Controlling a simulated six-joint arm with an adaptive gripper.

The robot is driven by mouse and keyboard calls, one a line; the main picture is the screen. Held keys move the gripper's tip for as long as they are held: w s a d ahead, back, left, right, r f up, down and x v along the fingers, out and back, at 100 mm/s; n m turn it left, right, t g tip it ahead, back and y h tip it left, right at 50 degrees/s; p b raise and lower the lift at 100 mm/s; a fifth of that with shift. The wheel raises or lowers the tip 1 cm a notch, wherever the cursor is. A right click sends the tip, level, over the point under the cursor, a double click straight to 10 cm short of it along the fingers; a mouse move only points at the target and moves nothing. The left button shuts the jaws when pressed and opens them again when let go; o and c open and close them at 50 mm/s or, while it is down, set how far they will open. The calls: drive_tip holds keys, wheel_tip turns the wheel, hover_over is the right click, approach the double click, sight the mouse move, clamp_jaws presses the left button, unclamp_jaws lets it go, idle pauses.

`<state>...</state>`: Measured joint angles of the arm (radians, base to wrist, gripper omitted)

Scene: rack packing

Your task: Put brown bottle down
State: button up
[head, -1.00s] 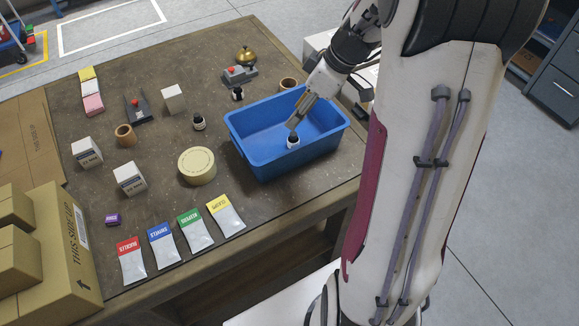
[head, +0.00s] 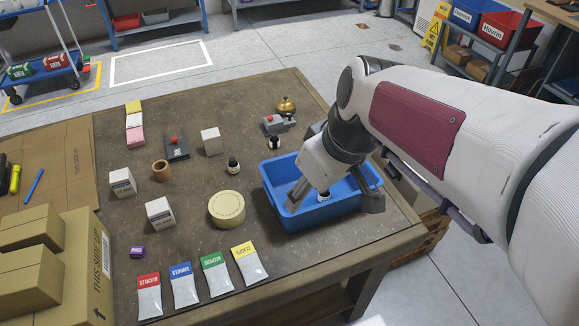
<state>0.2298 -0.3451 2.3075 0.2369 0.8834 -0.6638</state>
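A small dark-topped bottle with a white label (head: 324,196) is inside the blue bin (head: 290,222) and looks upright. It is partly hidden, and its brown colour is hard to make out. My gripper (head: 334,201) is over the bin with its fingers spread wide, one on the left and one on the right of the bottle in the picture. The fingers look apart from the bottle. Two similar small bottles stand on the table, one left of the bin (head: 233,166) and one behind it (head: 274,144).
A tape roll (head: 227,209) lies left of the bin. Several coloured packets, including a yellow one (head: 249,263), lie at the front. Cardboard boxes (head: 42,255) fill the left.

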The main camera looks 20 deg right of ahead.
drive_tip(key=s+a+r+m+t+h, duration=0.1)
drive_tip(key=s+a+m, duration=0.1)
drive_tip(key=s, duration=0.6)
drive_tip(key=shift+s+a+r+m+t, duration=0.15)
drive_tip(key=shift+s+r+m+t, duration=0.2)
drive_tip(key=shift+m, duration=0.45)
drive_tip(key=shift+o, duration=0.5)
